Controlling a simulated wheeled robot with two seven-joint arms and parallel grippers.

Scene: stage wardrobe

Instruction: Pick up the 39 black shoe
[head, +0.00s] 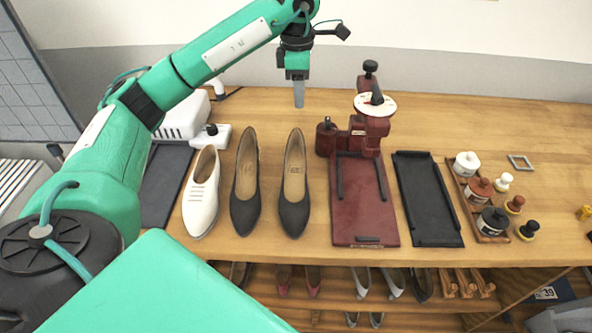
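Two black flat shoes with tan insoles lie side by side on the wooden table, toes toward me: a left one (243,208) and a right one (294,210). Marks on their insoles are too small to read, so I cannot tell which is size 39. My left gripper (298,103) points down above the back part of the table, beyond the heel of the right black shoe and apart from it. Its grey fingers show as one narrow strip, so its opening cannot be told. No shoe shows in it. My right gripper is not in view.
A white shoe (201,196) lies left of the black pair. A dark red press (370,130) with a red tray (363,226) and a black tray (428,200) stand to the right. Several jars stand in a wooden rack (476,217). More shoes are on shelves below.

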